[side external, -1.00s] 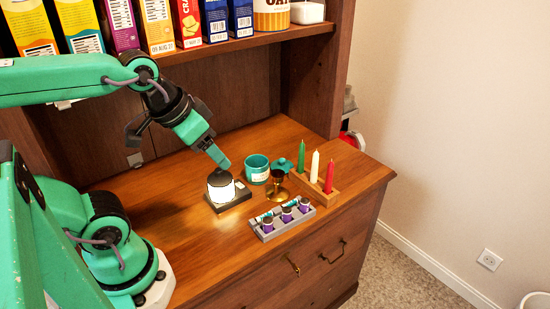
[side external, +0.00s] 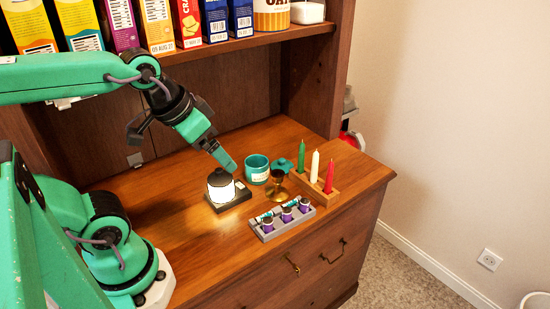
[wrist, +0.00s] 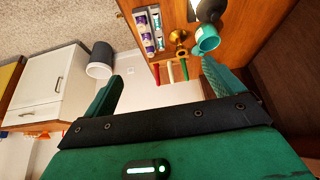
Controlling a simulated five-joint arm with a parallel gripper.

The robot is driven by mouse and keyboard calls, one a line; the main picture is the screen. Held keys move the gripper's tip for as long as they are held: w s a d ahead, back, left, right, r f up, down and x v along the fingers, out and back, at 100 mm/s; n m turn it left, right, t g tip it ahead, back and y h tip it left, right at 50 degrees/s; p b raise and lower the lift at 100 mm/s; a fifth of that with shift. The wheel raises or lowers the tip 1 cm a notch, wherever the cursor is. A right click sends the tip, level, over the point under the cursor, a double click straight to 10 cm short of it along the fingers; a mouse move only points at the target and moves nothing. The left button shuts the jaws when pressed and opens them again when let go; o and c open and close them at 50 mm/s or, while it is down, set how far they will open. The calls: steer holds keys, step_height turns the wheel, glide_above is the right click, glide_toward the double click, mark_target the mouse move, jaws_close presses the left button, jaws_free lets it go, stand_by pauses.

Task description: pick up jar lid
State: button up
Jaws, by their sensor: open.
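The jar lid (side external: 281,164) is a small teal disc with a knob. It lies on the wooden top just right of the open teal jar (side external: 256,169), behind the brass cup (side external: 279,184). In the side view my gripper (side external: 229,166) is above the top, left of the jar and close over the black-topped white lamp (side external: 220,190), apart from the lid. In the wrist view my gripper (wrist: 161,72) has its fingers wide apart with nothing between them. The jar (wrist: 207,40) shows there near the right finger; I cannot pick out the lid.
A wooden holder (side external: 321,197) with green, white and red candles stands right of the lid. A grey tray (side external: 268,234) with several small purple-labelled bottles lies in front. A shelf (side external: 240,43) of boxes overhangs the back. Bare wood (side external: 160,200) lies left of the lamp.

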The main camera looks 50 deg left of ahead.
steer(key=w+a+r+n+g, duration=0.1)
steer(key=w+a+n, duration=0.1)
steer(key=w, duration=0.7)
steer(key=n+g, duration=0.5)
steer(key=n, duration=0.2)
glide_above(282, 159)
step_height(282, 159, down, 17)
steer(key=shift+d+f, duration=0.1)
steer(key=shift+f, duration=0.05)
steer(key=shift+a+f, duration=0.2)
steer(key=shift+f, duration=0.05)
steer(key=shift+d+f, duration=0.2)
steer(key=shift+f, duration=3.7)
steer(key=c, duration=1)
steer(key=shift+r, duration=0.2)
steer(key=shift+c, duration=0.2)
